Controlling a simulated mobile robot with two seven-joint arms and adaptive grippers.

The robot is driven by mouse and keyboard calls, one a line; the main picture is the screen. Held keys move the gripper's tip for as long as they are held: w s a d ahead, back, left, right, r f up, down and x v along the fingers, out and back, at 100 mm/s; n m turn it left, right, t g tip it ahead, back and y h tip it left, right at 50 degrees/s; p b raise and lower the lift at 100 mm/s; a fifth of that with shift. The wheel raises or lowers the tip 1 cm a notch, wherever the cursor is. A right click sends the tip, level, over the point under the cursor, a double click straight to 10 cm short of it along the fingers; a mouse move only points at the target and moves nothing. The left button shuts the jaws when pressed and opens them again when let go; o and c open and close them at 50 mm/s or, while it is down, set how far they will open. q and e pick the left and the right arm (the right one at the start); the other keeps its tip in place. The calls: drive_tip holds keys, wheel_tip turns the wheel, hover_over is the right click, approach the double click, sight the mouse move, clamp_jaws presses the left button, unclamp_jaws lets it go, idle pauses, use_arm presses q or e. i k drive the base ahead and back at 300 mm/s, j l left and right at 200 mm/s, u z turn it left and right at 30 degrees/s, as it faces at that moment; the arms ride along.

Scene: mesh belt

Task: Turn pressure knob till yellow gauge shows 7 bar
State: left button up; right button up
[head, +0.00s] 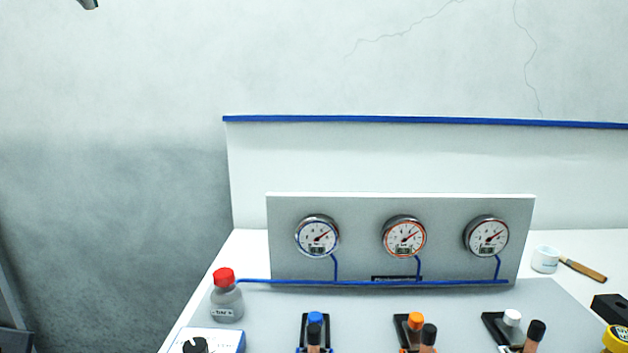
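A black knob (195,345) sits on a white and blue box (228,339) at the lower left, cut by the bottom edge. Three round gauges stand in a row on a grey panel (360,215): one with a blue ring (317,236), one with an orange ring (404,237) and one with a pale ring (486,237). Their needles point up to the right; the numbers are too small to read. No gauge on the panel has a clearly yellow ring. A yellow round thing (616,338) is cut off at the right edge. Neither gripper shows.
A red-capped grey bottle (227,300) stands behind the box. Three valves with blue (315,318), orange (415,321) and white (512,317) caps stand in front. A blue pipe (400,283) runs along the panel. A white cup (545,260) and a wooden-handled tool (585,271) lie right.

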sight(224, 277)
drive_tip(key=k, duration=1)
